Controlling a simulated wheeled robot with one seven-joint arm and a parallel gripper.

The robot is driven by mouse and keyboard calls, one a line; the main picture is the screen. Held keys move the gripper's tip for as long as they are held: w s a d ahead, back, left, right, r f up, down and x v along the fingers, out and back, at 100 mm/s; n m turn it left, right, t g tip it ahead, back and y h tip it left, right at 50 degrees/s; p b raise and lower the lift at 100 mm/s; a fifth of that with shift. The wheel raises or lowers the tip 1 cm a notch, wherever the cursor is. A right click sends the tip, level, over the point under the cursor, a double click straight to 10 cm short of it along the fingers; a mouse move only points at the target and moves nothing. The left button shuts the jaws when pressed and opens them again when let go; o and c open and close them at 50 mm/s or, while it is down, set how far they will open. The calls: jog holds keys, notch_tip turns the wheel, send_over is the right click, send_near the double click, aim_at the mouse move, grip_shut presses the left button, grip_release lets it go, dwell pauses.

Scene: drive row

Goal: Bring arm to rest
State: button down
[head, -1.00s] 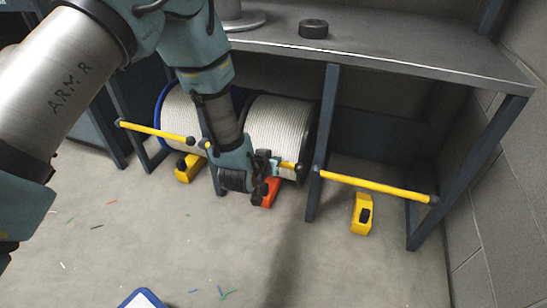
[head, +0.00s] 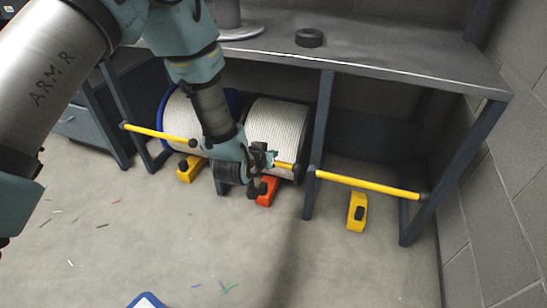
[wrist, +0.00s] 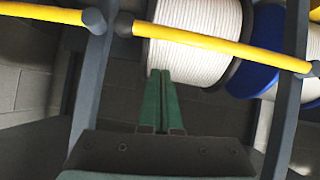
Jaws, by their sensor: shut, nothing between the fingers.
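My gripper (wrist: 160,75) is shut and empty. In the wrist view its two green fingertips meet side by side, in front of the rope drum (wrist: 190,45) and below a yellow bar (wrist: 215,43). In the head view my arm reaches down from the upper left, and my gripper (head: 266,160) is beside the front of the right-hand drum (head: 278,125), close to the yellow bar (head: 285,165) there. Whether it touches the bar cannot be told.
A grey bench (head: 400,75) carries a black puck (head: 309,38). Yellow bars (head: 370,185) cross its front. A second drum (head: 182,115) is left. The front floor is mostly clear.

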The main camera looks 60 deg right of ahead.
jog(key=p+v, duration=0.1)
jog(key=v, duration=0.7)
jog(key=shift+s+p, duration=0.15)
jog(key=shift+p, duration=0.2)
jog(key=shift+r, duration=0.15)
jog(key=w+a+r+n+t+y, duration=0.1)
jog(key=w+a+r+n+y, duration=0.25)
jog(key=w+a, duration=0.8)
jog(key=w+a+r+n+t+y, duration=0.25)
jog(key=w+a+r, duration=0.25)
jog(key=w+a, duration=0.65)
jog(key=w+a+r+n+g+y, duration=0.1)
jog(key=w+a+r+n+y, duration=0.1)
jog(key=a, duration=0.5)
jog(key=w+a+r+n+g+y, duration=0.1)
jog(key=a+r+n, duration=0.1)
jog(key=a, duration=0.5)
jog(key=s+a+r+n+g+y, duration=0.1)
jog(key=s+a+r+n, duration=0.15)
jog(key=a, duration=0.45)
jog(key=s+a+r+n+g+y, duration=0.1)
jog(key=s+a+r, duration=0.15)
jog(key=a, duration=0.45)
notch_tip(320, 180, up, 34)
jog(key=p, duration=3.4)
jog(key=shift+f+p, duration=0.2)
jog(key=shift+p, duration=0.1)
jog(key=shift+d, duration=0.15)
